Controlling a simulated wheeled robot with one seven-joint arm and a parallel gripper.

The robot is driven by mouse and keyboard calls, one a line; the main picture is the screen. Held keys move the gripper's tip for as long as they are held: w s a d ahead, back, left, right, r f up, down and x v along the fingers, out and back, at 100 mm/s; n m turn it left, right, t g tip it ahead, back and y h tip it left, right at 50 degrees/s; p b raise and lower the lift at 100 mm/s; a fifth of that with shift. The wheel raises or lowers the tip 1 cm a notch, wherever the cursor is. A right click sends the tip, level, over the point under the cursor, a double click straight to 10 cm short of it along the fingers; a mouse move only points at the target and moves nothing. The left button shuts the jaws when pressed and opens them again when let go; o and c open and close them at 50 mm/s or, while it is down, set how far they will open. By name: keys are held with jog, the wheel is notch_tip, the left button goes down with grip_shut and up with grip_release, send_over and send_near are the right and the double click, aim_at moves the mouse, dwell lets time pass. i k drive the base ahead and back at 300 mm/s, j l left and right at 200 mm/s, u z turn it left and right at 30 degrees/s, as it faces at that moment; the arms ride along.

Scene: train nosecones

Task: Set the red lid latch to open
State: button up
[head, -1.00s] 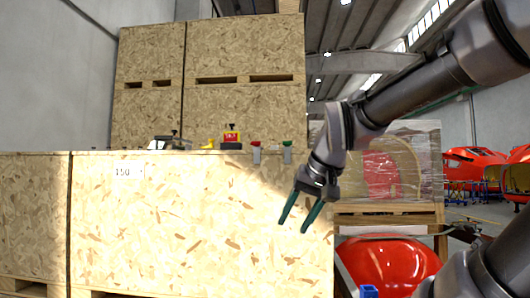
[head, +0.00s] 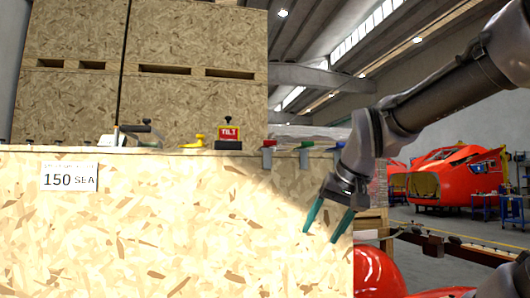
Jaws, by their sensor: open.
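The red lid latch (head: 267,153) sits at the top edge of the large wooden crate (head: 200,220), right of its middle. A similar green latch (head: 305,154) is just to its right. My gripper (head: 323,233) is open and empty, its two green fingers pointing down in front of the crate's right part. It is below and to the right of both latches and apart from them. Whether the red latch is open or closed is too small to tell.
On the crate top stand a red tilt indicator (head: 228,133), a yellow fitting (head: 193,142) and a grey clamp-like tool (head: 131,135). Taller crates (head: 195,50) rise behind. Red nosecones (head: 455,178) stand at the right.

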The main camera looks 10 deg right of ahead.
aim_at(267, 144)
jog(key=k+j+z, duration=0.25)
jog(key=j, duration=0.3)
jog(key=k+j+z, duration=0.2)
jog(key=k+j, duration=0.2)
jog(key=j, duration=0.1)
